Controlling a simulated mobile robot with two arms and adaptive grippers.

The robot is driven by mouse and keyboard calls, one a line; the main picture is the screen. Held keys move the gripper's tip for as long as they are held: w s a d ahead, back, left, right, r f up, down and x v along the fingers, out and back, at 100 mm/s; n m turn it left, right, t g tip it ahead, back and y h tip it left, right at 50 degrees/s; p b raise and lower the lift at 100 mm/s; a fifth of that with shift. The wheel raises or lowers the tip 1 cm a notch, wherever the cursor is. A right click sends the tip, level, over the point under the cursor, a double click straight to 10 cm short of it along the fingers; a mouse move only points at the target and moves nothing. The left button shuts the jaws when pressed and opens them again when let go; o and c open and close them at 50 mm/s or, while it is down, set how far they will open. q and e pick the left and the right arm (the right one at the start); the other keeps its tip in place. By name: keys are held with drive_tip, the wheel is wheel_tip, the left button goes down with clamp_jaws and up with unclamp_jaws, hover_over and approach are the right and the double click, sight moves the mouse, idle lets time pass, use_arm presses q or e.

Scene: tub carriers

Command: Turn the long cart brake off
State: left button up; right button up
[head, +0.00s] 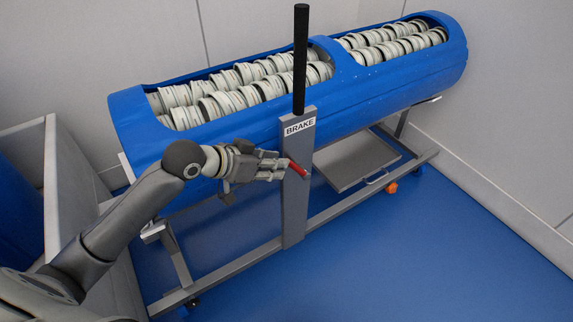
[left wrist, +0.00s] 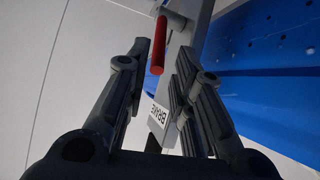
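The long blue cart (head: 370,88) carries a grey brake post (head: 296,215) with a white BRAKE label (head: 299,127) and a black upright bar (head: 300,60) on top. A small red handle (head: 297,168) sticks out from the post below the label and slants. In the left wrist view the red handle (left wrist: 158,48) lies between the fingertips, with gaps at both sides. My left gripper (head: 284,168) is open at the handle, reaching in from the left. The label (left wrist: 159,115) also shows between the fingers there. My right gripper is not in view.
The cart's tub holds rows of whitish ring-shaped parts (head: 250,80). Grey panels (head: 85,190) stand at the left. The blue floor (head: 440,260) is clear at the front right.

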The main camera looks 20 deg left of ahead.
use_arm(q)
drive_tip(key=shift+v, duration=2.25)
drive_tip(key=shift+c, duration=0.5)
